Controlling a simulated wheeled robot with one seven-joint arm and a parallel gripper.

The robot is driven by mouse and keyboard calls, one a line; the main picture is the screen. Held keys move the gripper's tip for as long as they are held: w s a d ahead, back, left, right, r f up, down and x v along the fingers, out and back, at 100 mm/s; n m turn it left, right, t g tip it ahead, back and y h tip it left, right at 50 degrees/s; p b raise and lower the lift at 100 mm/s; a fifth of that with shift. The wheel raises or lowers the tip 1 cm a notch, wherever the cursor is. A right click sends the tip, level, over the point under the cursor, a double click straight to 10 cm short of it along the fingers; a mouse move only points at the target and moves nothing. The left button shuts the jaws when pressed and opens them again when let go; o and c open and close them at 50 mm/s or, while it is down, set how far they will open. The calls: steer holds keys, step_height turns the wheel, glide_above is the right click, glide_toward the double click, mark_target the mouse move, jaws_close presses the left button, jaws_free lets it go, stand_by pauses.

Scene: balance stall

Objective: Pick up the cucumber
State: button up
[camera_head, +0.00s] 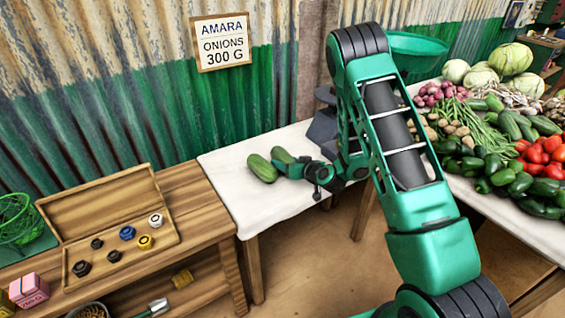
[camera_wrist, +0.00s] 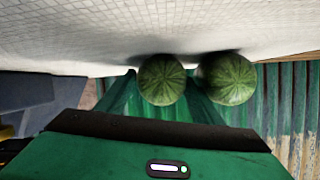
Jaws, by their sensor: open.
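Two dark green cucumbers lie side by side on the white-covered table in the head view: a nearer-left cucumber (camera_head: 262,168) and a farther-right cucumber (camera_head: 283,155). My gripper (camera_head: 295,169) is low over the table, right up against them from the right. In the wrist view, which is upside down, one cucumber's round end (camera_wrist: 162,79) shows between my open fingers (camera_wrist: 162,100). The other cucumber's end (camera_wrist: 229,77) is just outside the right finger. I cannot tell whether either finger touches one.
The white tabletop (camera_head: 235,192) is clear around the cucumbers. A dark grey object (camera_head: 322,125) stands behind my gripper. A wooden bench with a box of weights (camera_head: 75,265) is at the left. A vegetable table is at the right. A corrugated wall (camera_head: 150,110) runs behind.

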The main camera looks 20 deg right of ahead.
steer(key=shift+w, duration=0.1)
steer(key=c, duration=1)
